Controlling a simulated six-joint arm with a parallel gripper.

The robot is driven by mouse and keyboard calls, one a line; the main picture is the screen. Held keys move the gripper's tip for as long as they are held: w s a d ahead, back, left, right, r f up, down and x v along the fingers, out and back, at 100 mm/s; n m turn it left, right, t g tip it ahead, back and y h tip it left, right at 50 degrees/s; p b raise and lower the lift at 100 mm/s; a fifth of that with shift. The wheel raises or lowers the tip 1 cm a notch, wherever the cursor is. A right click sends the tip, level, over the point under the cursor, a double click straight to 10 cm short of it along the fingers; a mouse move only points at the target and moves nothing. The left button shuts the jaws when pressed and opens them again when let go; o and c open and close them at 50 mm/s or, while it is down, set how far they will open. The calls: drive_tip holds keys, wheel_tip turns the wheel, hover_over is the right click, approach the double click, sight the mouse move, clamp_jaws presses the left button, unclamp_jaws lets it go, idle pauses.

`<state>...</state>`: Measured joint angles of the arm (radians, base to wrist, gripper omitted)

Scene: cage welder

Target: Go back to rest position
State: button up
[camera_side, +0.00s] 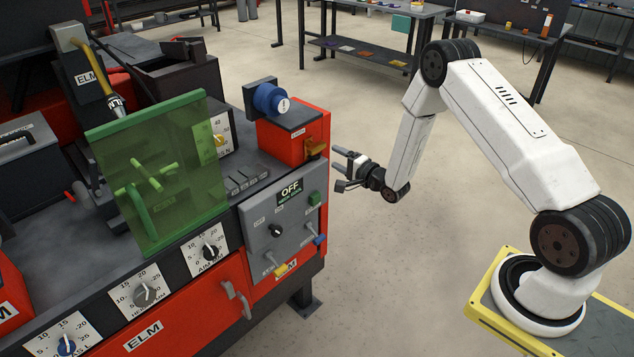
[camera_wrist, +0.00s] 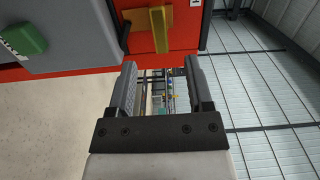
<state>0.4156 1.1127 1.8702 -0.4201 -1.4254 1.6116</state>
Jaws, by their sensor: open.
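My gripper (camera_side: 346,169) is open and empty in the side view. It hangs in free air just right of the red and grey welder machine (camera_side: 262,290), pointing left toward it. In the wrist view my gripper (camera_wrist: 160,80) shows two dark fingers apart with nothing between them. Beyond the fingertips, a yellow-orange latch (camera_wrist: 159,20) sits on the machine's red face; it also shows in the side view (camera_side: 316,149). I see no contact between the fingers and the latch.
A green transparent shield (camera_side: 185,200) stands on the machine's top. A workbench (camera_side: 345,45) is at the back. The floor (camera_side: 400,270) between machine and arm base is clear.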

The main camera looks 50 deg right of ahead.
drive_tip(key=shift+r, duration=0.1)
idle(0.4)
drive_tip(key=s+a+r+n+g, duration=0.6)
drive_tip(key=a+n+g, duration=0.2)
drive_tip(key=n, duration=0.1)
drive_tip(key=s+a+r+n+g, duration=0.1)
drive_tip(key=s+a+n+g, duration=0.2)
drive_tip(key=s, duration=0.6)
drive_tip(key=s+a+r+n+g, duration=0.2)
drive_tip(key=s+a+n+g, duration=0.2)
drive_tip(key=s, duration=0.5)
drive_tip(key=shift+s+a+n, duration=0.15)
drive_tip(key=shift+n, duration=0.75)
